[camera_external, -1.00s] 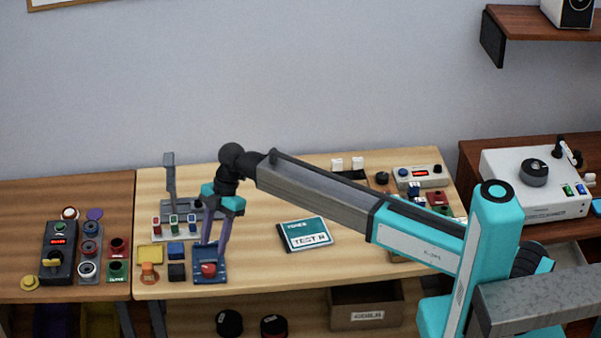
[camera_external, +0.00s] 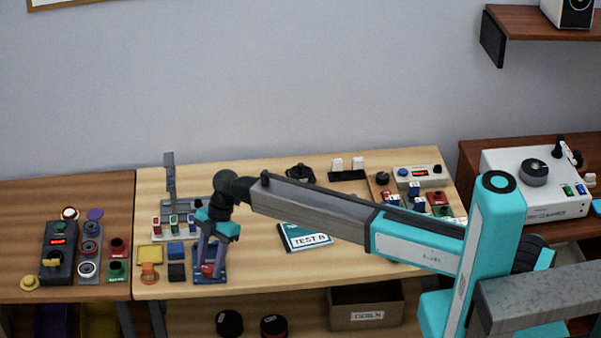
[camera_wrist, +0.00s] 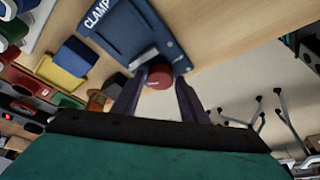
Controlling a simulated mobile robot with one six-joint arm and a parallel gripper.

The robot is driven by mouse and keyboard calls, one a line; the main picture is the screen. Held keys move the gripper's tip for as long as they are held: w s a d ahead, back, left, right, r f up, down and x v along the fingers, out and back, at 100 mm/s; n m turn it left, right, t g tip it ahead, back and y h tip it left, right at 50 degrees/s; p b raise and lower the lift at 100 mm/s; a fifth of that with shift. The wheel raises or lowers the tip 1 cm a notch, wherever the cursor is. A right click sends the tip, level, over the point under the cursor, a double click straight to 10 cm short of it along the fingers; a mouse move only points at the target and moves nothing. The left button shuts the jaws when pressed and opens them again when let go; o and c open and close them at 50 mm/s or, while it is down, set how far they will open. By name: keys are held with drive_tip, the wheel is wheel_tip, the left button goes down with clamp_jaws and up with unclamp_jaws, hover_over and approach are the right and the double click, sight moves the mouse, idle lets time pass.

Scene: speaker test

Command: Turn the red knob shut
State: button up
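The red knob (camera_wrist: 160,78) sits on a dark blue base plate (camera_wrist: 125,32) marked "CLAMP" in the wrist view. In the external view the red knob (camera_external: 208,269) shows at the front left of the light wooden table, partly hidden by my fingers. My gripper (camera_external: 209,270) points down over it. In the wrist view my gripper (camera_wrist: 166,82) has its two purple fingers apart, one at each side of the knob. I cannot tell whether either finger touches it.
A grey stand with small coloured blocks (camera_external: 174,222) is behind. A teal book (camera_external: 305,237) lies to the right, with bare tabletop in front of it.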

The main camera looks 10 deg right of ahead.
drive_tip(key=c, duration=0.8)
drive_tip(key=shift+f+m+b, duration=0.1)
drive_tip(key=shift+m+b, duration=0.2)
drive_tip(key=shift+b, duration=0.1)
drive_tip(key=shift+d, duration=0.1)
drive_tip(key=m+b, duration=0.1)
drive_tip(key=m+t+b, duration=0.1)
drive_tip(key=m+b, duration=0.1)
drive_tip(key=shift+s+d+m+y, duration=0.1)
drive_tip(key=shift+s+m+y, duration=0.1)
drive_tip(key=shift+m+y, duration=0.15)
drive_tip(key=shift+m+t+y+b, duration=0.25)
drive_tip(key=shift+m+t+b, duration=0.95)
drive_tip(key=shift+m, duration=1.35)
drive_tip(key=o, duration=0.8)
